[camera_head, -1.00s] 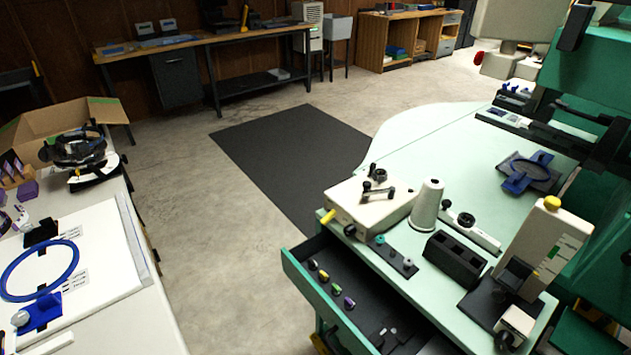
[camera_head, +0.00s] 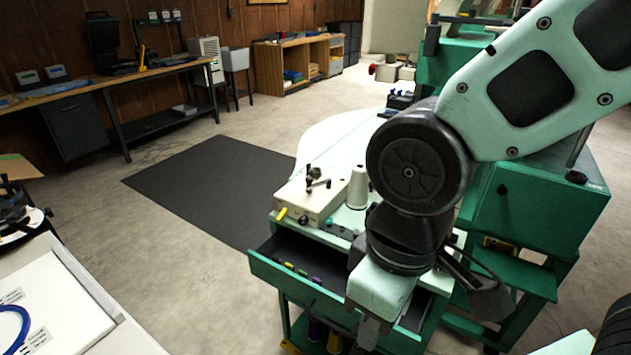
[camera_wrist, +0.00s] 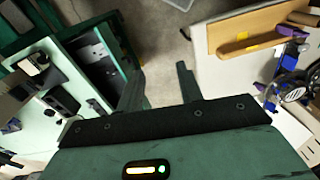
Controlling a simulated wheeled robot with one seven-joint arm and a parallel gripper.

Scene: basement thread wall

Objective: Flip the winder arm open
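The likely winder, a cream box (camera_head: 312,197), sits on the pale green tabletop (camera_head: 345,212) with a black crank-like arm (camera_head: 317,177) on its top. I cannot tell clearly whether that arm is folded. A white thread cone (camera_head: 357,187) stands to its right. My gripper (camera_wrist: 160,88) shows in the wrist view with its two fingers apart and nothing between them. In the head view it hangs in front of the green unit, lower and to the right of the cream box, apart from it. My arm hides much of the tabletop.
A green drawer (camera_head: 300,283) below the tabletop is pulled out, with several small spools inside. A white workbench (camera_head: 75,320) stands at the left. A dark floor mat (camera_head: 205,190) and bare concrete lie between. Green machinery (camera_head: 545,215) stands at the right.

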